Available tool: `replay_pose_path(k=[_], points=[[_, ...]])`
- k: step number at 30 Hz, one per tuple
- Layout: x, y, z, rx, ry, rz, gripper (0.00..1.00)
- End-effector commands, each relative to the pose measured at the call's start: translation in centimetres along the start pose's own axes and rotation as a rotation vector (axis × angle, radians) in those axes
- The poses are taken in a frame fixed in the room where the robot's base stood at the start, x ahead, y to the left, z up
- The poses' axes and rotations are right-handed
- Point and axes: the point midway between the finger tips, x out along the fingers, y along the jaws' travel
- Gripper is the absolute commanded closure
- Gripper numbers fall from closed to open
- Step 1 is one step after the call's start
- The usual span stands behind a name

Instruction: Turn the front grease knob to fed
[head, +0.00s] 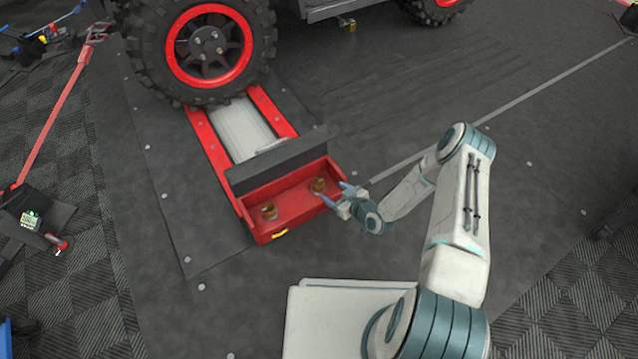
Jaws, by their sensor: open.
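A red open box (292,222) sits at the near end of the roller unit, with its dark lid (278,163) raised at the back. Inside are two brass knobs, one at the left (269,211) and one at the right (318,185). I cannot tell from this view which is the front grease knob or how either is turned. My gripper (335,194) is open and empty at the box's right end, its fingertips close to the right knob. I cannot tell whether they touch it.
A large black tyre with a red rim (208,45) stands on the pale roller (240,128) behind the box. A yellow tag (280,233) is on the box's front. A red bar (55,115) and small equipment (35,220) lie at the left.

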Motion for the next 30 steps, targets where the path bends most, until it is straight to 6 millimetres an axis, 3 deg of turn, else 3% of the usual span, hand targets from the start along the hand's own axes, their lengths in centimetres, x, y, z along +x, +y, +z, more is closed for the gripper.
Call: replay_pose_path(k=[6,13,19,28,30], points=[[5.2,0.0,0.5,-0.003,0.002,-0.001,0.35],[9.1,0.0,0.3,-0.001,0.001,-0.001,0.35],[10.6,0.0,0.2,0.000,-0.001,0.000,0.35],[10.7,0.0,0.0,0.000,-0.002,-0.001,0.35],[10.7,0.0,0.0,0.000,-0.002,-0.001,0.52]])
